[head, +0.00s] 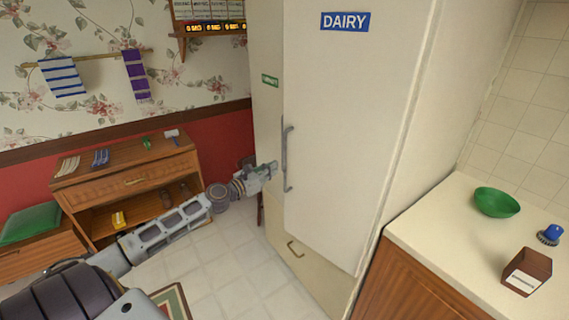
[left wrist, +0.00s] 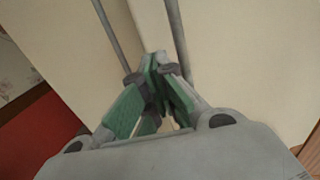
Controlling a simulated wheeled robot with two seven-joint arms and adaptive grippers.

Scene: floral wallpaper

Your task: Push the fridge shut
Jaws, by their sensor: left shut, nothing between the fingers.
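The tall cream fridge fills the middle of the head view. Its broad door (head: 350,130) has a blue DAIRY sign and a grey vertical handle (head: 287,160) at its left edge. A narrower cream panel (head: 265,125) with a small green label is to the left. I cannot tell exactly how far the door stands from the body. My left gripper (head: 272,170) is just left of the handle. In the left wrist view its green-padded fingers (left wrist: 158,65) are shut and empty, before two grey bars (left wrist: 178,45) on cream panels. Contact is unclear. My right gripper is out of view.
A wooden counter (head: 440,235) with a green bowl (head: 497,202), a brown box (head: 527,271) and a blue brush (head: 550,234) stands at right. A wooden cabinet (head: 125,178) is at left. The tiled floor (head: 240,255) is mostly clear.

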